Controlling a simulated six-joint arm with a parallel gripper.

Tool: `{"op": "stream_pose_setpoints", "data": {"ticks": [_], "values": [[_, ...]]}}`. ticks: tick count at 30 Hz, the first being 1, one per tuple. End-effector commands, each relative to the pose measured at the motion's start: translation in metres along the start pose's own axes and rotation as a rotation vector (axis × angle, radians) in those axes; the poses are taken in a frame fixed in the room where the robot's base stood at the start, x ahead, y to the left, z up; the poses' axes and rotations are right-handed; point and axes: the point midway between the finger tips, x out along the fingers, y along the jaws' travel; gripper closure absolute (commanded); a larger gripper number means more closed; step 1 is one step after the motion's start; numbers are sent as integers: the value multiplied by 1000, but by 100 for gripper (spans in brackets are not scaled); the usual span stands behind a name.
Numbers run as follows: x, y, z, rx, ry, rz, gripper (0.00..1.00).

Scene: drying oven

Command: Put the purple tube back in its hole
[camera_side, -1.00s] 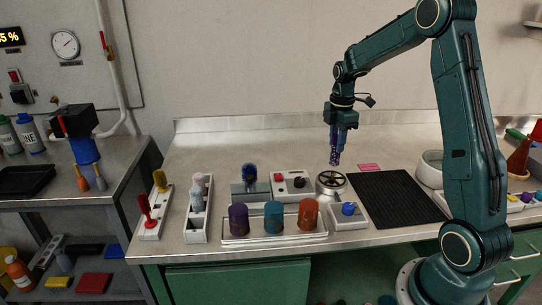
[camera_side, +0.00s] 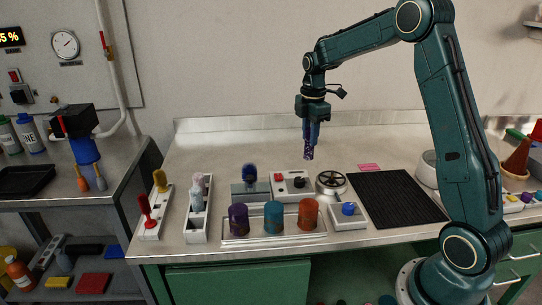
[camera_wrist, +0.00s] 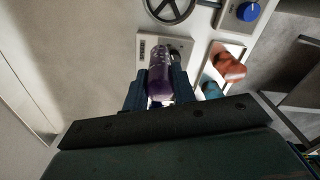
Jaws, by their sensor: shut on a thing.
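My gripper (camera_side: 309,140) is shut on the purple tube (camera_side: 308,153). It holds the tube roughly upright, with the speckled lower part showing below the fingers, in the air above the bench behind the control box. In the wrist view, the tube (camera_wrist: 159,82) sits between my two fingers (camera_wrist: 159,94). At the left of the bench is a white rack (camera_side: 150,232) with a red and a yellow item upright in it. Beside it is a second white rack (camera_side: 195,237) with pale tubes. I cannot tell which hole is the purple tube's.
A tray (camera_side: 275,240) holds purple, blue and orange cups at the front. A blue-knob box (camera_side: 348,212) and black mat (camera_side: 395,198) lie right. The back of the bench is clear.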

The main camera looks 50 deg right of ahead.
Motion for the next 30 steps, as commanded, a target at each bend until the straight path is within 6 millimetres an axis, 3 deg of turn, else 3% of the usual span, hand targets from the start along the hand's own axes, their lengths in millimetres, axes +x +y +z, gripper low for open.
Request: {"op": "stream_pose_setpoints", "data": {"ticks": [6,14,24,30], "values": [[-20,18,-75,-94,0,2,95],[-44,21,-166,-196,1,2,95],[-76,-7,-283,-329,1,1,95],[-91,-32,-336,-390,1,1,95]]}}
